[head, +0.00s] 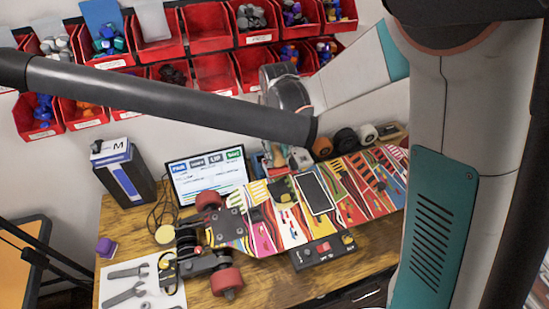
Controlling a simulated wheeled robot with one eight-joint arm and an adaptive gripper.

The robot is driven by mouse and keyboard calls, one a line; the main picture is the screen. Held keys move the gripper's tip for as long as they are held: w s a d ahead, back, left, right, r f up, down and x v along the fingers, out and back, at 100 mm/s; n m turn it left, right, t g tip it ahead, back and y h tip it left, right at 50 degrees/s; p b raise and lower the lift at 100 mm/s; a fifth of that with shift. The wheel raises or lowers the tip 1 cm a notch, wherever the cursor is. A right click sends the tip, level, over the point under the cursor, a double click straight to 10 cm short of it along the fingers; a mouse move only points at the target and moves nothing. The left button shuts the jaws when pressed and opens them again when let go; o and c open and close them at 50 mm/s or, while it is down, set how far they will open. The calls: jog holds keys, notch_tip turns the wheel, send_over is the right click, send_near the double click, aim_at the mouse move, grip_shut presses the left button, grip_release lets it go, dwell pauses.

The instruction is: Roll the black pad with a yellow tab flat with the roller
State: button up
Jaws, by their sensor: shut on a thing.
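A colourful skateboard deck (355,211) lies across the wooden bench with its graphic side up. A small dark pad (281,188) with a yellowish patch lies on it, left of a larger black rectangle with a white border (315,194). I cannot tell clearly which carries the yellow tab. My gripper (283,160) is at the deck's far edge, just above and behind the small dark pad. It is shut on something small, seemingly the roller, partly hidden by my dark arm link. I cannot tell whether that thing touches the pad.
Red parts bins (207,24) line the wall. A monitor (207,172) and a black box (124,172) stand behind. Red wheels (226,281) and a truck sit at the deck's left. A black control box (322,252) is in front. Wrenches (127,289) lie front left.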

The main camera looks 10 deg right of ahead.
aim_at(280, 175)
jog(key=shift+f+b, duration=1.85)
jog(key=shift+f, duration=1.15)
jog(key=shift+f+b, duration=0.5)
jog(key=shift+f, duration=0.1)
jog(key=shift+s, duration=0.15)
jog(key=shift+s+d+r, duration=0.1)
jog(key=shift+s+d, duration=0.05)
jog(key=shift+s, duration=0.45)
jog(key=shift+s+d, duration=0.1)
jog(key=shift+s, duration=0.45)
jog(key=shift+s, duration=0.15)
jog(key=shift+s+d, duration=0.15)
jog(key=shift+s, duration=0.45)
jog(key=shift+s+d, duration=0.15)
jog(key=shift+s, duration=0.45)
jog(key=shift+w+a+b, duration=0.15)
jog(key=shift+w+a, duration=0.05)
jog(key=shift+w, duration=0.7)
jog(key=shift+w+a+b, duration=0.15)
jog(key=shift+w, duration=0.75)
jog(key=shift+w+a+b, duration=0.15)
jog(key=shift+w+a, duration=0.05)
jog(key=shift+w, duration=0.7)
